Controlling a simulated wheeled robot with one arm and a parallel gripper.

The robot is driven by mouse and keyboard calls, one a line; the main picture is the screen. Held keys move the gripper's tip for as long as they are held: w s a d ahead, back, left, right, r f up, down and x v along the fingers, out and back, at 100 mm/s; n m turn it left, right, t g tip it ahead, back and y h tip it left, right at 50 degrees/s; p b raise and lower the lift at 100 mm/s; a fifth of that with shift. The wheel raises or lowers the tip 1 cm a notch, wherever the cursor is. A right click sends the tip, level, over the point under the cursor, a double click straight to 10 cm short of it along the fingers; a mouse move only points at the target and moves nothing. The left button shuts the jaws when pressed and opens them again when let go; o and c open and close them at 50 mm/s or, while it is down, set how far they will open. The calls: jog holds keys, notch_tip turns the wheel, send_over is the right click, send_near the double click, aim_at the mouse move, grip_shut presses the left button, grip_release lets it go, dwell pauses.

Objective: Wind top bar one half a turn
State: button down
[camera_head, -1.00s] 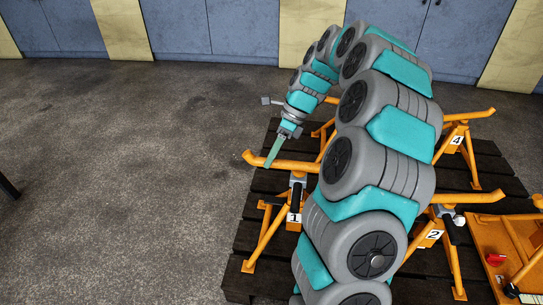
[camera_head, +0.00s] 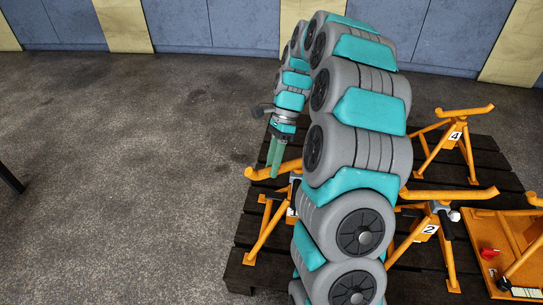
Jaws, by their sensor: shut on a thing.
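Stand 1 is an orange stand (camera_head: 266,232) at the left of the dark pallet, and its number plate is mostly hidden by my arm. Its orange top bar (camera_head: 256,174) slopes slightly up to the right, with its upturned left end in view and its right part hidden behind my arm. My gripper (camera_head: 274,174) comes down from above with its two green fingers at the left part of this bar. It is shut on the bar, though the exact contact is small in the picture.
Stand 4 (camera_head: 455,136) is at the back right of the pallet (camera_head: 492,160), and stand 2 (camera_head: 430,229) is nearer, right of my arm. An orange frame with a red part (camera_head: 489,254) lies at the right edge.

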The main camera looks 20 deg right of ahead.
jog(key=s+n+g+h, duration=0.1)
jog(key=s+n, duration=0.1)
jog(key=shift+n, duration=0.4)
jog(key=shift+s+d+f+n+g+h, duration=0.1)
jog(key=shift+s+d+n+g+h, duration=0.15)
jog(key=shift+s+n, duration=0.35)
jog(key=shift+s+f+n+g+h, duration=0.15)
jog(key=shift+s+n+h, duration=0.2)
jog(key=shift+n, duration=0.45)
jog(key=shift+r, duration=0.1)
jog(key=c, duration=0.6)
grip_release()
jog(key=shift+r, duration=0.1)
jog(key=shift+v, duration=3.9)
